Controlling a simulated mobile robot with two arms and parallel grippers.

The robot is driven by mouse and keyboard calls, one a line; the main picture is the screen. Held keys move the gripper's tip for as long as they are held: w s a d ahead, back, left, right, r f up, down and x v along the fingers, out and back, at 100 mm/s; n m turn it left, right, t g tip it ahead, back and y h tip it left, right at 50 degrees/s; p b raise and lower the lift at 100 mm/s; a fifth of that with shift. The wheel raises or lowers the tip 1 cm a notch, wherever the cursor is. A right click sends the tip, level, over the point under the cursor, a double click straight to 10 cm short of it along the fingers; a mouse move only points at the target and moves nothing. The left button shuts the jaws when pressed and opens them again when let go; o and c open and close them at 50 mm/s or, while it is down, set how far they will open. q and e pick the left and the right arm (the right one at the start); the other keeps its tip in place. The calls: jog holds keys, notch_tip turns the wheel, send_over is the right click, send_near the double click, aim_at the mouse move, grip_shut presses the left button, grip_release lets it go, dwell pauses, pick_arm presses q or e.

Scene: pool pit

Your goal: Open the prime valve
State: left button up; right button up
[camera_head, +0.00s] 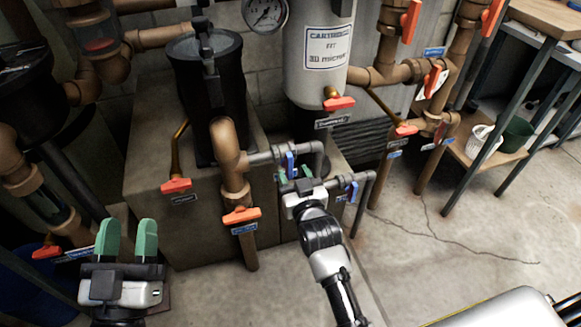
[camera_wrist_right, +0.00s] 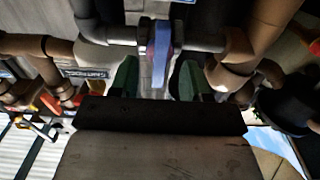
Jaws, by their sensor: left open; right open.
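No label that I can read says prime, so I cannot tell for sure which valve it is. A small valve with a blue handle (camera_head: 291,163) sits on a thin grey pipe. My right gripper (camera_head: 295,173) is open close in front of it. In the right wrist view a blue handle (camera_wrist_right: 162,42) stands upright just beyond and between the two open green fingers (camera_wrist_right: 157,82); no contact shows. A second blue handle (camera_head: 353,190) is on a grey pipe right of the gripper. My left gripper (camera_head: 127,235) is open and empty at lower left.
Several orange-handled valves sit on brown pipes, one at the lower pipe (camera_head: 241,215) and one under the white cartridge filter (camera_head: 320,70). A black pump housing (camera_head: 208,95) stands on a concrete block (camera_head: 150,165).

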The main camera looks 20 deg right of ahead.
jog(key=shift+w, duration=0.65)
jog(key=shift+s, duration=0.15)
jog(key=s+p, duration=0.3)
jog(key=shift+s, duration=0.35)
pick_arm(q)
notch_tip(320, 180, down, 8)
jog(key=a+g+y, duration=0.1)
jog(key=g+y, duration=0.1)
jog(key=g, duration=0.5)
jog(key=shift+a+f+y, duration=0.2)
jog(key=shift+a+y, duration=0.05)
jog(key=shift+y, duration=0.15)
jog(key=shift+g, duration=0.3)
